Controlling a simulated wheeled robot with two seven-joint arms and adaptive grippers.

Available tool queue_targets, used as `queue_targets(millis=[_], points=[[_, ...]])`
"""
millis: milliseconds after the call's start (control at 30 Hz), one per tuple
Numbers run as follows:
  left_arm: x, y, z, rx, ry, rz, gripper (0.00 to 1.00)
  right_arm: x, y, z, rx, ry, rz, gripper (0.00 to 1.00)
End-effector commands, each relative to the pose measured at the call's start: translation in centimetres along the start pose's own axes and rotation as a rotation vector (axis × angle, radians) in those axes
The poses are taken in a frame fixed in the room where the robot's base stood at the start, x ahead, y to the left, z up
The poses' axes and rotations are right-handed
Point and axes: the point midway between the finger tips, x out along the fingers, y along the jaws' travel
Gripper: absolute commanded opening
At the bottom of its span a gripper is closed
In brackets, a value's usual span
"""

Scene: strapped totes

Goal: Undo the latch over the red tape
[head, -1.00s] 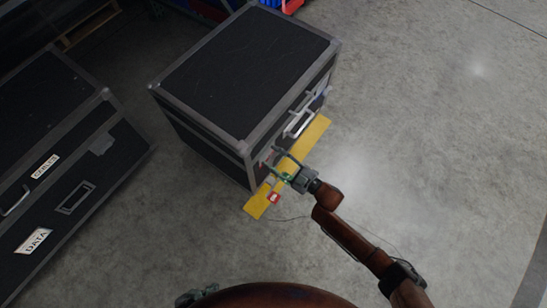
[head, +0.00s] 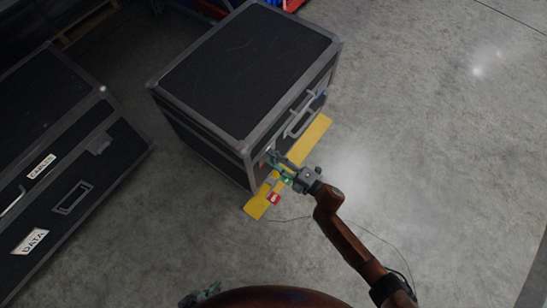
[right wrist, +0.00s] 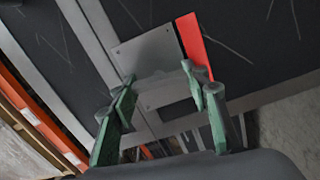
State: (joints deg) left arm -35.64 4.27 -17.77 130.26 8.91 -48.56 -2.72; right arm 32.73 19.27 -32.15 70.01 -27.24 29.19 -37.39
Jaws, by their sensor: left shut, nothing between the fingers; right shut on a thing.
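The black case (head: 245,70) with grey metal edges stands on the floor. In the right wrist view, a grey latch plate (right wrist: 148,52) lies on its face beside a strip of red tape (right wrist: 194,44). My right gripper (head: 272,160) is at the front face near the case's lower left corner. In the right wrist view, its green fingers (right wrist: 160,84) stand on either side of the latch's lower part, shut on it; the exact contact is partly hidden. My left gripper (head: 202,294) is shut and empty at the bottom edge of the head view.
A second black case (head: 60,110) with labels stands at left. The floor (head: 440,130) at right is clear.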

Motion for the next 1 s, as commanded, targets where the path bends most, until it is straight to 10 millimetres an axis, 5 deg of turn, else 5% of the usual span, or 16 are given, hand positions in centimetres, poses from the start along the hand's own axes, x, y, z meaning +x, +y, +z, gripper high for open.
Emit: queue_targets(millis=[867,900,1000], points=[[0.89,0.39,-0.44,-0.004,0.037,0.013,0.00,-0.10,-0.28,0.00,-0.147,-0.001,-0.004,0.18],[0.90,0.39,-0.43,-0.004,0.037,0.013,0.00,-0.10,-0.28,0.01,-0.147,-0.001,-0.004,0.45],[0.89,0.38,-0.41,-0.004,0.036,0.013,0.00,-0.08,-0.25,0.00,-0.146,-0.001,-0.003,0.52]])
